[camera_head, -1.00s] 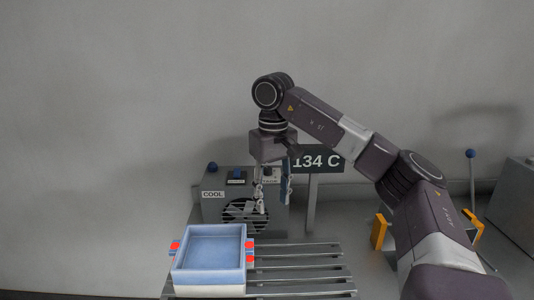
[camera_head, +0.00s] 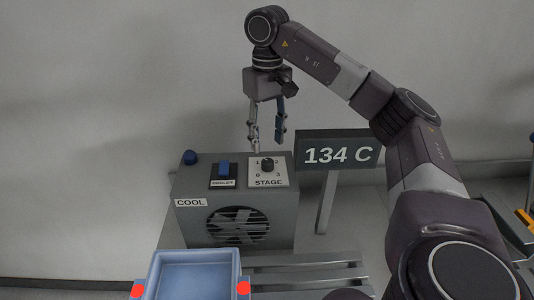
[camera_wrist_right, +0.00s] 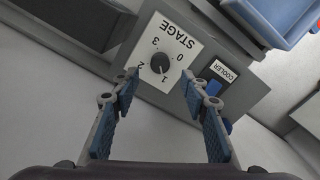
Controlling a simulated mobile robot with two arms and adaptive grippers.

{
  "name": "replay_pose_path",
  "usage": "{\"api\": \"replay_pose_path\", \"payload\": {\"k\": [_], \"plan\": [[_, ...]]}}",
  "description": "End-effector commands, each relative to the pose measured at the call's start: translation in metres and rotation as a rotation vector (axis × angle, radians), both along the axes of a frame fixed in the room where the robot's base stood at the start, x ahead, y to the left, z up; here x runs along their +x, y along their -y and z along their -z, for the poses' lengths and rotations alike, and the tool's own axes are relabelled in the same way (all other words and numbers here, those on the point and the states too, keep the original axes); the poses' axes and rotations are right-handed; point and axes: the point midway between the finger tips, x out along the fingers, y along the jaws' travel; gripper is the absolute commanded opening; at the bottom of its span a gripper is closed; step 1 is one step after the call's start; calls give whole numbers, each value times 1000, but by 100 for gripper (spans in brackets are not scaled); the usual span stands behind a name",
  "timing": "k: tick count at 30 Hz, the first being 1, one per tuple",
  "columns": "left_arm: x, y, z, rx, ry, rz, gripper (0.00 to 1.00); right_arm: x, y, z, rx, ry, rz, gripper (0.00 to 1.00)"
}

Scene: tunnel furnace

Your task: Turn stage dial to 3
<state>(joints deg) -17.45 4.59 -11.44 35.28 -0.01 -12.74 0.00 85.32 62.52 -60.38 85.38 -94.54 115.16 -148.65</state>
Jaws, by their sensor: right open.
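The stage dial (camera_head: 267,164) is a small dark round knob on a white STAGE plate (camera_head: 269,181) with marks 0 to 3, on top of the grey cooler box (camera_head: 190,224). In the right wrist view the dial (camera_wrist_right: 160,63) shows upside down between the fingers; I cannot tell surely which mark it points at. My right gripper (camera_head: 267,140) is open and empty, above the dial with its fingers pointing down. In the right wrist view the gripper's fingertips (camera_wrist_right: 158,82) stand apart on either side of the dial, not touching it. My left gripper is not in view.
A blue COOLER switch (camera_head: 224,168) and a blue knob (camera_head: 190,157) sit left of the dial. A 134 C sign (camera_head: 338,155) on a post stands close right of the gripper. A blue tray (camera_head: 194,256) lies in front on metal slats (camera_head: 300,262).

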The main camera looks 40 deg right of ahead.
Motion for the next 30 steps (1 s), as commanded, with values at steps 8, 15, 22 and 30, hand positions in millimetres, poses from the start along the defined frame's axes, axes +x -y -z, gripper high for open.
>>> {"api": "replay_pose_path", "payload": {"k": [8, 15, 22, 30], "plan": [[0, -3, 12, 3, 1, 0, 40, -1, 0, 41, 0, -3, 0, 41], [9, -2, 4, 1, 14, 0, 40, -1, 1, 61, -1, -1, 1, 41], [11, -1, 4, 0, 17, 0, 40, 0, 0, 64, 0, 1, 1, 41], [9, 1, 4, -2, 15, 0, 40, 0, 0, 64, -1, 1, 1, 19]]}}
